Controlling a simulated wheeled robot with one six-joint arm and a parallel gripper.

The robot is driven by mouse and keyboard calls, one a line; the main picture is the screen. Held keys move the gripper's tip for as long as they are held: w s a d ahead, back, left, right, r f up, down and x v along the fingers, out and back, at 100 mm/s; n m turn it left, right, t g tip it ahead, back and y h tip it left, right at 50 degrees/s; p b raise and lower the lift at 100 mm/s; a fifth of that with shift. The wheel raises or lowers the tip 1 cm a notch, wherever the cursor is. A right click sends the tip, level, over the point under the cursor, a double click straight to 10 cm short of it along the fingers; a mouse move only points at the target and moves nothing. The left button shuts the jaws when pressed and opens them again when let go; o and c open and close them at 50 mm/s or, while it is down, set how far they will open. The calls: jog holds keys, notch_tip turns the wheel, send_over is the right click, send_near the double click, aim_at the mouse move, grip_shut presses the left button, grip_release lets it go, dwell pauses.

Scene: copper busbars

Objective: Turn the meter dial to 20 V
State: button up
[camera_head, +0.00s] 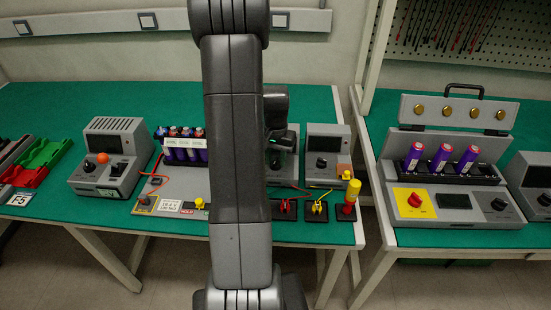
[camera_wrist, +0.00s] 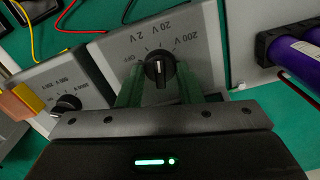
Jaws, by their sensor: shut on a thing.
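The meter (camera_wrist: 205,50) is a grey box whose face shows in the wrist view with OFF, 2 V, 20 V and 200 V marks, seen upside down. Its round black dial (camera_wrist: 157,68) sits between the green fingers of my gripper (camera_wrist: 160,84), which is shut on it. A light pointer mark on the dial points up in the picture, toward the 2 V to 20 V side; I cannot tell exactly which mark it meets.
A second grey box with a dial (camera_wrist: 67,103) stands close beside the meter, also in the head view (camera_head: 325,145). Purple cells (camera_head: 184,154) stand in a holder to the left. Red and yellow leads (camera_head: 317,207) lie in front. A grey tester (camera_head: 105,155) stands farther left.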

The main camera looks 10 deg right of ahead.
aim_at(275, 160)
jog(key=shift+w+m, duration=0.1)
jog(key=shift+m, duration=0.5)
jog(key=o, duration=1)
jog(key=shift+c, duration=0.2)
notch_tip(275, 160, up, 14)
notch_tip(275, 160, down, 14)
dwell(0.6)
jog(key=shift+r, duration=0.1)
